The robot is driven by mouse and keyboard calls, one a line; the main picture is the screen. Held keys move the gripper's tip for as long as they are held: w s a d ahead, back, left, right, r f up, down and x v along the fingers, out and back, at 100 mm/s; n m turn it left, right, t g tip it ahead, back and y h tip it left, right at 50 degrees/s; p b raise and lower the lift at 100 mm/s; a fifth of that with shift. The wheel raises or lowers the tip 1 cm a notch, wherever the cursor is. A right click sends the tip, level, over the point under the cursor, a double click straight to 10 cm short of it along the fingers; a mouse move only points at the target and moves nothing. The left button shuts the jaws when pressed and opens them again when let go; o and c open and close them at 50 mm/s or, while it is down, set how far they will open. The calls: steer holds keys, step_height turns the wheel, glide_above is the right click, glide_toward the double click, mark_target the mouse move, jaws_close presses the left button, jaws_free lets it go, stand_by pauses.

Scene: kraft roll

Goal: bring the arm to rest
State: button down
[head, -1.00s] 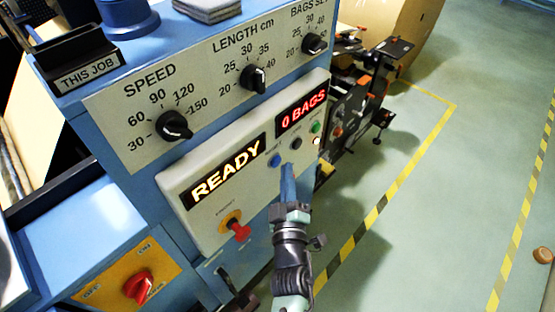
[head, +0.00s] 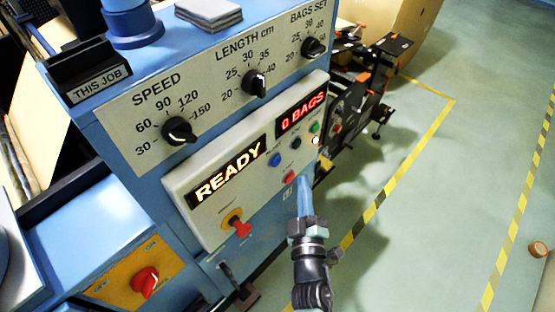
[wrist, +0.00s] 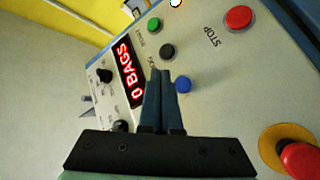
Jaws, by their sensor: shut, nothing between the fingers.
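My gripper (head: 304,182) is shut and empty, in front of the lower right part of the machine's control panel in the head view. The fingertips also show in the wrist view (wrist: 160,75), pointing at the panel. In the head view the tips look close to the red stop button (head: 289,177), but the wrist view shows that button (wrist: 238,17) well apart from them. A blue button (wrist: 184,84) shows beside the fingers in the wrist view. I cannot tell how far the tips are from the panel. My arm comes up from the bottom edge.
The panel displays read READY (head: 231,170) and 0 BAGS (head: 302,112). A red emergency knob (head: 240,228) and a red rotary switch (head: 145,281) stick out at the left. Black machine parts (head: 365,90) stand behind. The green floor (head: 460,170) at the right is mostly clear.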

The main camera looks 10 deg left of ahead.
stand_by(0.6)
steer(key=w+d+r+m+t+h+b, duration=0.1)
steer(key=w+r+m+t+h, duration=0.15)
steer(key=r, duration=0.75)
steer(key=w+r+m+t+h+b, duration=0.1)
steer(key=r+m+b, duration=0.15)
steer(key=r, duration=0.75)
steer(key=w+d+r+m+t+h+b, duration=0.1)
steer(key=r+m+h, duration=0.15)
steer(key=r, duration=0.75)
steer(key=s+a+r+m+t+y+b, duration=0.1)
steer(key=s+r+m+t, duration=0.1)
steer(key=s+r, duration=0.6)
steer(key=s+a+r+m+t+y+b, duration=0.1)
steer(key=s+r+m+t+y+b, duration=0.1)
steer(key=s+r, duration=0.7)
step_height(320, 180, up, 5)
steer(key=shift+a+r, duration=0.1)
steer(key=shift+a, duration=0.3)
